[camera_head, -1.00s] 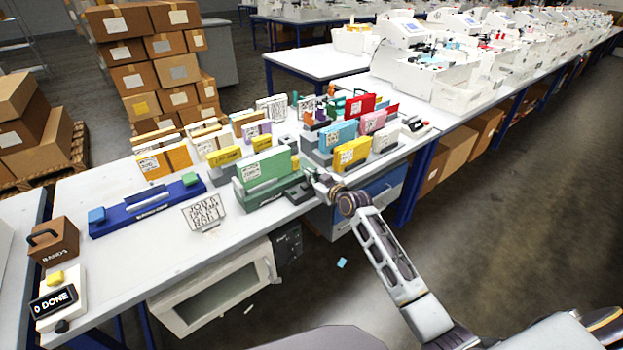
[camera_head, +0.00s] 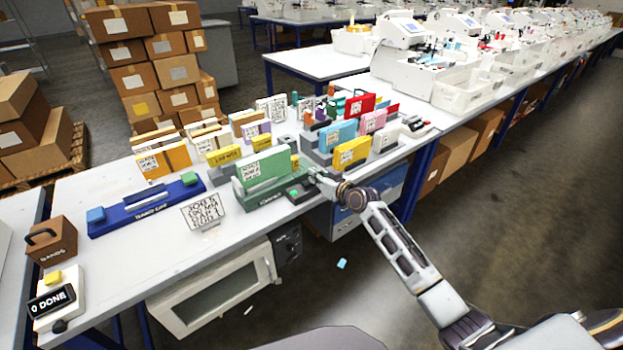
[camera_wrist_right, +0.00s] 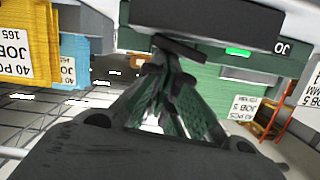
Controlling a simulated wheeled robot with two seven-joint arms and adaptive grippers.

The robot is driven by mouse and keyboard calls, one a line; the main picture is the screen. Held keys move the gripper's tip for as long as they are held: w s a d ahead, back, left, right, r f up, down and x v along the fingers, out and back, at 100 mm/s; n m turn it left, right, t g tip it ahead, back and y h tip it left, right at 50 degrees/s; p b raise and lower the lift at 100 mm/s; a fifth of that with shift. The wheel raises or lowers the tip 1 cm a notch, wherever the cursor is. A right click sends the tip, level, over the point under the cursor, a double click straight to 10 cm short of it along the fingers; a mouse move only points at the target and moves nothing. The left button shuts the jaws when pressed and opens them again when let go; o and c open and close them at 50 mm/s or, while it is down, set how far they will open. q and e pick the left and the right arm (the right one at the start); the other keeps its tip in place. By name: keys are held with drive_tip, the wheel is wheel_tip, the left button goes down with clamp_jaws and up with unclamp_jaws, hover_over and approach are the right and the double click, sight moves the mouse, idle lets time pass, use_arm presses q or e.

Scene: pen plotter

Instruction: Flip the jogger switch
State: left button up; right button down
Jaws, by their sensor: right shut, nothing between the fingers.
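The green jogger (camera_head: 262,201) stands at the front edge of the table with a lighter green stack (camera_head: 264,171) upright in it. Its dark switch box (camera_head: 299,196) is at the right end, with a lit green spot (camera_head: 292,191). My right gripper (camera_head: 314,177) is shut and empty, right beside the switch box. In the right wrist view, the fingertips (camera_wrist_right: 165,62) meet close to a dark bar (camera_wrist_right: 181,48); I cannot tell whether they touch it. The green spot also shows there (camera_wrist_right: 238,51). My left gripper is not in view.
Yellow (camera_head: 351,153) and blue (camera_head: 338,135) stacks stand in holders behind the gripper. A job card (camera_head: 203,212) stands left of the jogger, and a blue long tray (camera_head: 147,207) is farther left.

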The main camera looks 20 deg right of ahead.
drive_tip(key=shift+d+f+m, duration=0.15)
drive_tip(key=shift+f+m, duration=0.25)
drive_tip(key=shift+f, duration=0.1)
drive_tip(key=shift+s+y+b, duration=0.1)
drive_tip(key=shift+y+b, duration=0.2)
drive_tip(key=shift+f, duration=0.1)
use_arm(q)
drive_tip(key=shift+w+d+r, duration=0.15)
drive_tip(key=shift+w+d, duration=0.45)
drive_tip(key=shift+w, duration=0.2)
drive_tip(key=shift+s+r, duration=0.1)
